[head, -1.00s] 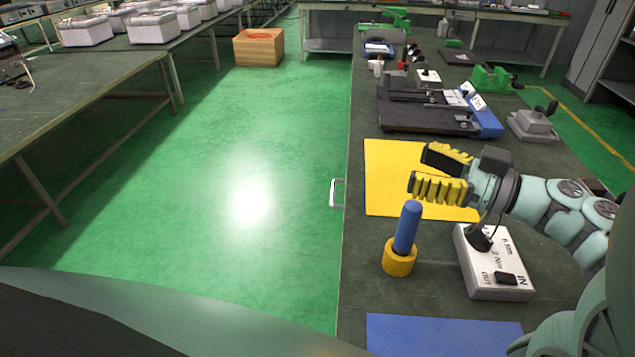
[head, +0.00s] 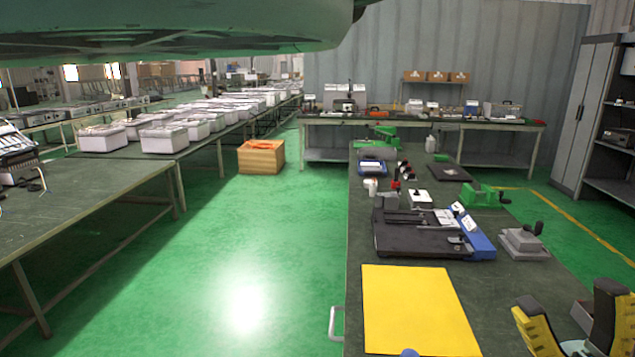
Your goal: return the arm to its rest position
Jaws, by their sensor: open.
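My gripper (head: 562,318) is at the lower right corner of the head view, over the right side of the near workbench. Its yellow-padded black fingers stand apart with nothing seen between them. The rest of my arm is mostly below the frame.
A black fixture with a blue side (head: 425,235) lies beyond the mat, with a grey clamp block (head: 523,243) to its right. Green tools (head: 480,195) stand farther back. A long table with white boxes (head: 163,138) is at left.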

